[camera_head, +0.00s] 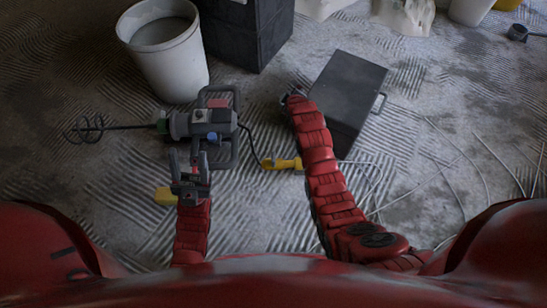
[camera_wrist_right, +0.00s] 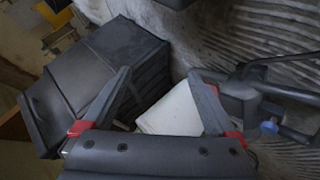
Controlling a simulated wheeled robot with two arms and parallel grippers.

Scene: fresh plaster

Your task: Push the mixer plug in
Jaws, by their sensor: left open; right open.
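The grey mixer (camera_head: 205,124) lies on the floor with its spiral whisk pointing left. A dark cable runs from it to a yellow connector (camera_head: 282,163) on the floor; whether the plug is fully seated there is too small to tell. My left gripper (camera_head: 188,157) is open at the mixer's near side, its fingers pointing up the picture. My right gripper (camera_head: 292,97) is partly hidden at the end of its arm, left of the grey case. The right wrist view shows its fingers (camera_wrist_right: 160,74) apart and empty, with the mixer (camera_wrist_right: 262,110) at right.
A white bucket (camera_head: 168,62) and a black box (camera_head: 243,30) stand at the back. A dark grey case (camera_head: 347,85) lies right of my right arm. Another yellow object (camera_head: 165,196) is partly hidden by my left arm. Pale cables (camera_head: 470,150) loop over the right floor.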

